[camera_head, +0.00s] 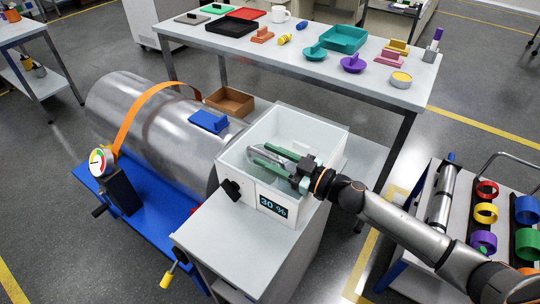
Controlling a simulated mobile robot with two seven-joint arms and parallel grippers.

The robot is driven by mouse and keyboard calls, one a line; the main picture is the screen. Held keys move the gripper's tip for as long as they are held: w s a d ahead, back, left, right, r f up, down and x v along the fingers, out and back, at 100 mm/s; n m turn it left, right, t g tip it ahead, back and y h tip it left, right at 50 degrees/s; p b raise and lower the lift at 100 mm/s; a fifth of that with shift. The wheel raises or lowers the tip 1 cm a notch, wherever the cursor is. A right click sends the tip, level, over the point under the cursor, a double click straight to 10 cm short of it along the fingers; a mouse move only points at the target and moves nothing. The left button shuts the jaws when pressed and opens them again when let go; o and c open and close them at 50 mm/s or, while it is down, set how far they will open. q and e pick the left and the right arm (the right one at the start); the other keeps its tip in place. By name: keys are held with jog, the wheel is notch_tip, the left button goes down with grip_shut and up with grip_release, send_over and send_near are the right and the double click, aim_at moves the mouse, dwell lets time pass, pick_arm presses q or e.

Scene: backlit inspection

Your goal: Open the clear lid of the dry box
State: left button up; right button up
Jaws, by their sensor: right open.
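The dry box (306,218) is a white box with a dark display (272,203) reading 30 % on its front. It stands on a grey cabinet, and a black fitting (231,190) sticks out at its front left. Its pale inside shows from above; the clear lid is hard to make out, and I cannot tell its position. My left gripper is out of view.
A large metal cylinder (150,125) with an orange strap lies on a blue stand at the left. A brown open box (230,102) sits behind the dry box. A table (215,58) with coloured items stands at the back. A rack of coloured rings (486,213) is at the right.

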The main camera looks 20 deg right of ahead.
grip_shut()
dwell(0.3)
jog(key=shift+d, duration=0.1)
dwell(1.0)
